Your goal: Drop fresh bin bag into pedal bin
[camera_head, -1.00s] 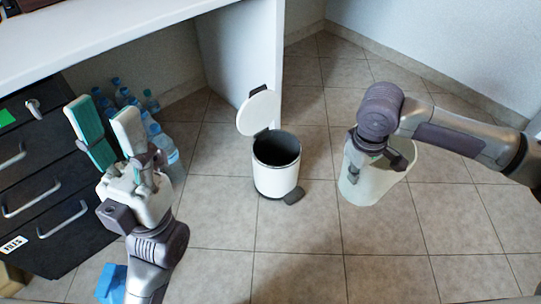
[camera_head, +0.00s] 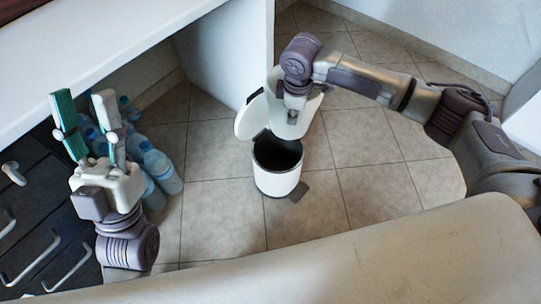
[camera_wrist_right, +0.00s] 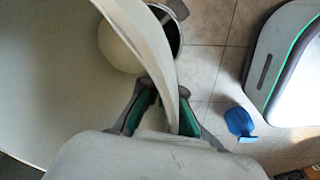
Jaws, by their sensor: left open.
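The white pedal bin (camera_head: 277,183) stands on the tiled floor with its round lid (camera_head: 249,119) raised and its dark inside showing. My right gripper (camera_head: 296,98) is shut on the rim of the pale, open-mouthed bin bag (camera_head: 290,124). The bag is above and behind the bin, beside the lid, and appears not to be inside it. In the right wrist view, the bag wall (camera_wrist_right: 143,38) passes between my right fingers (camera_wrist_right: 160,115); the bin's rim (camera_wrist_right: 177,10) shows partly behind the bag. My left gripper (camera_head: 84,105) is open and empty, left of the bin.
A white desk (camera_head: 90,55) with a side panel (camera_head: 228,60) stands at the upper left. Several water bottles (camera_head: 160,168) are under it, near dark drawers (camera_head: 35,225). A blue object (camera_wrist_right: 239,122) lies on the floor. Floor right of the bin is clear.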

